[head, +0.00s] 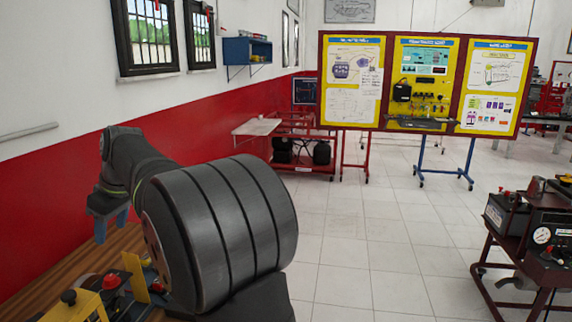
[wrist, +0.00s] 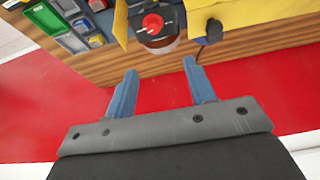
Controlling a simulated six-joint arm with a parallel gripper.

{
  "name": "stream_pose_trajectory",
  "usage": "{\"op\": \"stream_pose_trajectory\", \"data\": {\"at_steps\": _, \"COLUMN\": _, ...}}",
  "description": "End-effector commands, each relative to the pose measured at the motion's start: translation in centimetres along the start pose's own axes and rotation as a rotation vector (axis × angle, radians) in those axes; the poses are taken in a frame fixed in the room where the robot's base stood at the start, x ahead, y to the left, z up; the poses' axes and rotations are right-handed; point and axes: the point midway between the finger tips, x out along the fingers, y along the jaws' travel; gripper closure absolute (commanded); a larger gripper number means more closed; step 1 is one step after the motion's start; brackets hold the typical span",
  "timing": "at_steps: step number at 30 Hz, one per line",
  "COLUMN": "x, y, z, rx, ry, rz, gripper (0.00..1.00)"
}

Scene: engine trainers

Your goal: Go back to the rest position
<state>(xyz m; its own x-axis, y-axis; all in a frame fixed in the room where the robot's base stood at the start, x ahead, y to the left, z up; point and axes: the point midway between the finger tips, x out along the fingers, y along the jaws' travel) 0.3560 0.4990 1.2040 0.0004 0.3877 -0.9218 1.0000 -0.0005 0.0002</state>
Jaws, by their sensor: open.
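My gripper shows in the wrist view (wrist: 160,80) with its two blue fingers spread apart and nothing between them. In the head view my gripper (head: 110,226) hangs at the left, fingers pointing down, in front of the red lower wall. A wooden bench (wrist: 75,87) with a trainer on it lies beyond the fingertips in the wrist view. On the trainer are a red knob (wrist: 152,23) and a yellow panel (wrist: 245,14). The red knob also shows in the head view (head: 111,282), below my gripper. My large dark arm link hides part of the bench.
A red-framed display board (head: 421,84) stands on blue legs at the back. A wheeled trainer cart (head: 530,240) stands at the right. A red table frame (head: 300,145) is by the back wall. The tiled floor (head: 365,240) between them is clear.

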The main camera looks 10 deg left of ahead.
Motion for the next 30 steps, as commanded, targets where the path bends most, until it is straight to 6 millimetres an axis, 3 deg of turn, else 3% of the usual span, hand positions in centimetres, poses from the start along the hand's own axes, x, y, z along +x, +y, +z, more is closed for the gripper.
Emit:
{"op": "stream_pose_trajectory", "data": {"at_steps": 6, "x": 0.2, "y": 1.2, "z": 0.3, "rx": 0.000, "ry": 0.002, "rz": 0.000, "gripper": 0.50}}
{"op": "stream_pose_trajectory", "data": {"at_steps": 18, "x": 0.2, "y": 1.0, "z": 0.2, "rx": -0.001, "ry": 0.002, "rz": -0.001, "gripper": 0.50}}
{"op": "stream_pose_trajectory", "data": {"at_steps": 23, "x": -0.1, "y": -0.7, "z": -0.2, "rx": -0.003, "ry": 0.000, "rz": -0.001, "gripper": 0.50}}
{"op": "stream_pose_trajectory", "data": {"at_steps": 30, "x": -0.7, "y": -5.2, "z": -0.9, "rx": -0.004, "ry": -0.004, "rz": -0.001, "gripper": 0.50}}
